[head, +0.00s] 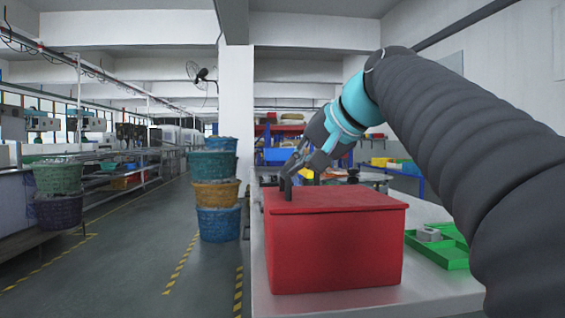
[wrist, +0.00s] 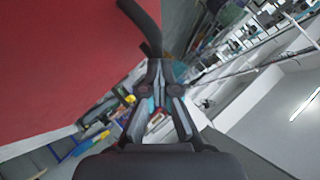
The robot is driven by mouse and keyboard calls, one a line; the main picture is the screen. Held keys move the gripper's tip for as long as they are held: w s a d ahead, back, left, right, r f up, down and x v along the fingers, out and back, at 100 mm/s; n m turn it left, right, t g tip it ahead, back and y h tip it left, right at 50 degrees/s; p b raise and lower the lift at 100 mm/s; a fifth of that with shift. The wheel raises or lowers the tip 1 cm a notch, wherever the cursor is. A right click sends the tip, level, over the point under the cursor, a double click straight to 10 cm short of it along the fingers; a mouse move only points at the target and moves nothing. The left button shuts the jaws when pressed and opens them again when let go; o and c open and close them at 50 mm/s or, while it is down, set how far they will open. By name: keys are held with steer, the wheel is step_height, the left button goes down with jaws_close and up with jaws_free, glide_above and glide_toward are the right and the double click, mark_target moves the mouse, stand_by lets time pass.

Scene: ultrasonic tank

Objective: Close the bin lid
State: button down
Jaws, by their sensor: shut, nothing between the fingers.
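The red bin (head: 333,252) stands on a light table. Its red lid (head: 350,199) lies across the top, looks about level, and shows no clear gap along the front edge. A black handle (head: 288,189) stands at the lid's left side. My gripper (head: 290,172) is just above that side of the lid, close to the handle. In the wrist view my gripper (wrist: 158,75) has its fingertips together with nothing between them. The lid fills the left there (wrist: 60,60), and the handle (wrist: 145,25) is just past the fingertips. I cannot tell whether they touch.
A green tray (head: 445,250) with a grey part (head: 428,234) lies right of the bin on the table (head: 330,303). Stacked baskets (head: 216,190) stand on the floor to the left. The aisle (head: 130,260) beyond the table's left edge is clear.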

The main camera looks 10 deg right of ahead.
mark_target(312, 196)
steer(key=shift+r+p, duration=0.25)
steer(key=shift+p, duration=0.1)
steer(key=w+r+p+v, duration=0.1)
steer(key=r+p+v, duration=0.1)
steer(key=v, duration=1)
steer(key=shift+w+d, duration=0.25)
steer(key=shift+d, duration=0.1)
steer(key=shift+s+r, duration=0.15)
